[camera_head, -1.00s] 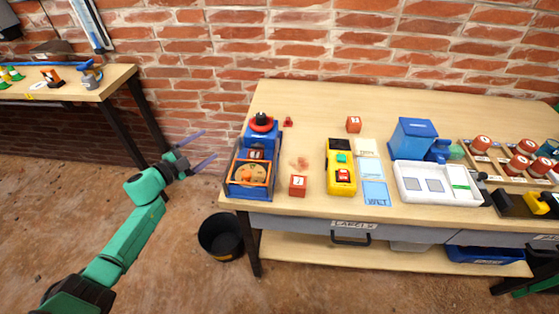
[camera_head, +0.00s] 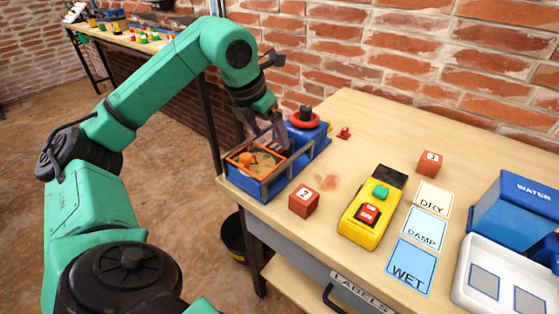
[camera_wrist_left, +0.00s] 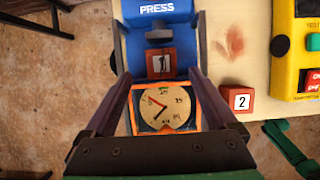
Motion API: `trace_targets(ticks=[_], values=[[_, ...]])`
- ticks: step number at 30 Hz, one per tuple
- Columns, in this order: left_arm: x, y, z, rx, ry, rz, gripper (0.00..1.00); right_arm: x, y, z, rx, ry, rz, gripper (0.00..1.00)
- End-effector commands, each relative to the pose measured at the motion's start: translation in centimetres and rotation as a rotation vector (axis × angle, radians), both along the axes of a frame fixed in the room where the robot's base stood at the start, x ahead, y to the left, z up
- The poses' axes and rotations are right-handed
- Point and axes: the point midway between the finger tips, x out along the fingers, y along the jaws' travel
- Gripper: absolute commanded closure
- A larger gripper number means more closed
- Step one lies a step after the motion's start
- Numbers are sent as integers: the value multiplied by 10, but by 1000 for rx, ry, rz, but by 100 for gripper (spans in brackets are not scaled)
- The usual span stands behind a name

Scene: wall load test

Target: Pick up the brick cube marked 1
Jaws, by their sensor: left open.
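The brick cube marked 1 (camera_wrist_left: 160,62) sits in the blue press (camera_wrist_left: 157,11), just behind the round dial gauge (camera_wrist_left: 163,106), in the left wrist view. In the head view I cannot make the cube out behind my gripper; the press (camera_head: 250,187) stands at the table's left end. My left gripper (camera_head: 265,138) points down over the press. In the left wrist view its open fingers (camera_wrist_left: 160,74) lie on either side of the cube's line, with nothing clearly held. I cannot tell how far above the cube the tips are. My right gripper is not in view.
A brick cube marked 2 (camera_head: 304,201) stands right of the press. A yellow meter (camera_head: 371,206), another cube (camera_head: 429,163) and DRY, DAMP and WET cards (camera_head: 410,266) lie further right. Frame rails of the press stand close to my fingers. A black bucket (camera_head: 234,238) is on the floor.

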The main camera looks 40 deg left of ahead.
Motion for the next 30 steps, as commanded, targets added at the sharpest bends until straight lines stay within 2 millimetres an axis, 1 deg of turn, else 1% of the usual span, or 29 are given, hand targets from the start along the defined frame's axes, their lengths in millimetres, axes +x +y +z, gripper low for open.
trace_targets(ticks=[1,4,10,12,18,20,21,23,24,25,26,30], values=[[3,0,-8,-1,0,0,9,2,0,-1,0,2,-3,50],[7,0,-19,-2,1,-1,9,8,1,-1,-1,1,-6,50],[21,0,-53,-4,1,-2,9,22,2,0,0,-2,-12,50],[23,0,-59,-4,0,-2,9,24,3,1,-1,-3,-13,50],[24,0,-59,-4,-2,-2,9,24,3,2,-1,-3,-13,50],[24,0,-59,-4,-2,-2,32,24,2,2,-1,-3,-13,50],[24,0,-59,-4,-2,-2,47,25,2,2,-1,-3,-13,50],[24,0,-59,-4,-2,-2,70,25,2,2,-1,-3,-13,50],[24,0,-59,-4,-2,-2,85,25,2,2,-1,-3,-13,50],[24,0,-59,-4,-2,-2,97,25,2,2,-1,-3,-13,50],[24,0,-59,-4,-2,-2,100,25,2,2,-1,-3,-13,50],[24,0,-58,-4,-2,-2,100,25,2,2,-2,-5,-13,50]])
